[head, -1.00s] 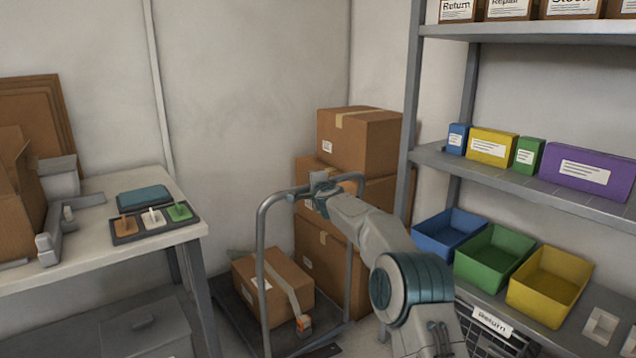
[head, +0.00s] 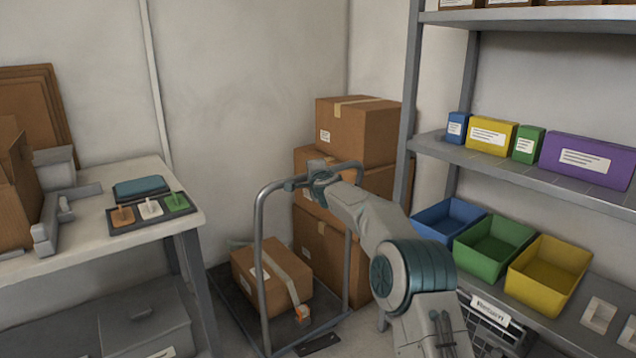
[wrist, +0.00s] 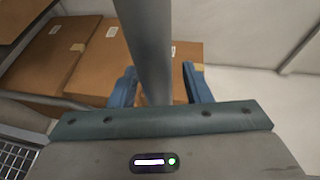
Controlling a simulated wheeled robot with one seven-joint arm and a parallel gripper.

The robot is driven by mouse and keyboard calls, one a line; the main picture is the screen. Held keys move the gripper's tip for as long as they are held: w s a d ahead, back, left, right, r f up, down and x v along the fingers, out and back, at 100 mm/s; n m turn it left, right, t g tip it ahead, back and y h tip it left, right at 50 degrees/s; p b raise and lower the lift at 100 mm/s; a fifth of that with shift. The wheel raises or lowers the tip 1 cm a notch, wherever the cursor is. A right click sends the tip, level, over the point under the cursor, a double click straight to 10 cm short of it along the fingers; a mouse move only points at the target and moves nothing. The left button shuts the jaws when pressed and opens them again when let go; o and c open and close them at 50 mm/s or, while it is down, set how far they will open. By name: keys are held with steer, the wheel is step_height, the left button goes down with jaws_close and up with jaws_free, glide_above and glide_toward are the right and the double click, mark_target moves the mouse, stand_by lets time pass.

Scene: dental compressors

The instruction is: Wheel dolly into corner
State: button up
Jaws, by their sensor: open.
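The dolly's grey tube handle (head: 259,235) stands upright at the near end of its dark flat deck (head: 237,312). A taped cardboard box (head: 272,278) rides on the deck. My gripper (head: 318,180) is at the handle's top bar. In the wrist view the grey bar (wrist: 148,45) runs between the two blue fingers of my gripper (wrist: 159,88), which stand apart with gaps beside the bar. The corner behind the dolly is partly filled by stacked cartons (head: 357,132). My arm hides part of the handle's right side.
A workbench (head: 95,235) with a tray of coloured pieces (head: 150,212) stands left of the dolly. A shelf rack (head: 408,130) with blue, green and yellow bins (head: 548,275) stands at right. Bare wall (head: 250,90) shows behind the dolly.

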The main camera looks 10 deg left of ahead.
steer(key=b+v, duration=0.6)
steer(key=v, duration=0.7)
steer(key=s+d+r+n+g+p, duration=0.25)
steer(key=s+r+n+p, duration=0.2)
steer(key=s+p, duration=0.25)
steer(key=s+d+r+n+g+p, duration=0.25)
steer(key=s+d+r+p, duration=0.2)
steer(key=s+p, duration=0.3)
steer(key=s+d+r+n+g+h+p, duration=0.1)
steer(key=s+d+g+h+p, duration=0.1)
steer(key=s+d+p, duration=0.4)
steer(key=s+d+r+n+g+h+p, duration=0.2)
steer(key=s+d+p, duration=0.4)
steer(key=s, duration=0.8)
steer(key=s+d+r+n+g+h+p, duration=0.1)
steer(key=s+d+n+g+h+p, duration=0.1)
steer(key=s+d+p, duration=0.4)
steer(key=s+d+g, duration=0.1)
steer(key=s, duration=0.4)
steer(key=shift+d+r+p, duration=0.2)
steer(key=shift+r+p, duration=0.15)
